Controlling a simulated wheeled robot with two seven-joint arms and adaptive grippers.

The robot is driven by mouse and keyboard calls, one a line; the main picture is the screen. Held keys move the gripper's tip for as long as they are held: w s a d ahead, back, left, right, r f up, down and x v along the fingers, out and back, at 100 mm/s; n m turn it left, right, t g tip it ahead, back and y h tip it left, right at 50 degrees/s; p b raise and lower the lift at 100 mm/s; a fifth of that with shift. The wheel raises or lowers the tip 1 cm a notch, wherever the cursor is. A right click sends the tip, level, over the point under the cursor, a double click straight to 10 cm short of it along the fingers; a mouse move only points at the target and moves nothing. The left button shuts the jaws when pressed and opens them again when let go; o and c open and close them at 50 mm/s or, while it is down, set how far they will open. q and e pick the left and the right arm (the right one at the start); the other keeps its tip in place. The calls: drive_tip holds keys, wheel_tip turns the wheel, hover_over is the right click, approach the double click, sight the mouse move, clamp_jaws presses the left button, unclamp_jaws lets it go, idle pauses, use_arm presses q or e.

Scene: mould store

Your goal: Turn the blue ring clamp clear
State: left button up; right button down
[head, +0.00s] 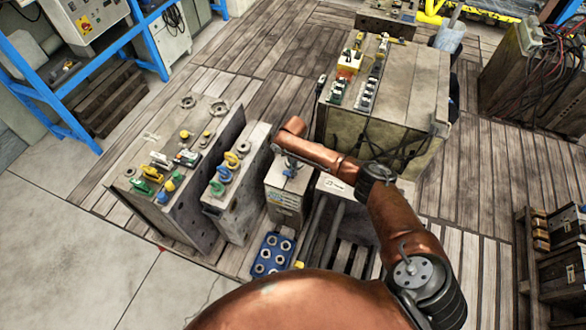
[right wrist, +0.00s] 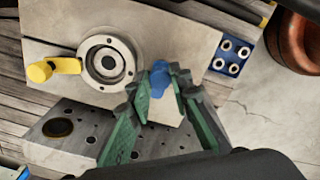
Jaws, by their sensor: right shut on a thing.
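The blue ring clamp (right wrist: 159,77) shows in the right wrist view on the top face of a grey mould (right wrist: 185,45), just right of the round metal ring (right wrist: 108,62). My right gripper (right wrist: 164,82) is shut on it, with its green fingers on either side. The fingers hide part of the clamp, so I cannot tell its exact angle. A yellow clamp (right wrist: 54,69) lies on the left side of the ring. My left gripper is not in view.
A blue tray of rings (head: 271,254) stands in front of the mould. Grey moulds with coloured fittings (head: 180,225) stand close on the left. A large mould block (head: 400,85) with hanging cables stands behind. Open floor (head: 60,245) lies at the lower left.

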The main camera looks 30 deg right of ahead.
drive_tip(key=shift+n, duration=0.6)
drive_tip(key=c, duration=1.7)
unclamp_jaws()
drive_tip(key=shift+c, duration=0.2)
drive_tip(key=shift+r, duration=0.1)
wheel_tip(320, 180, up, 12)
drive_tip(key=shift+s, duration=0.15)
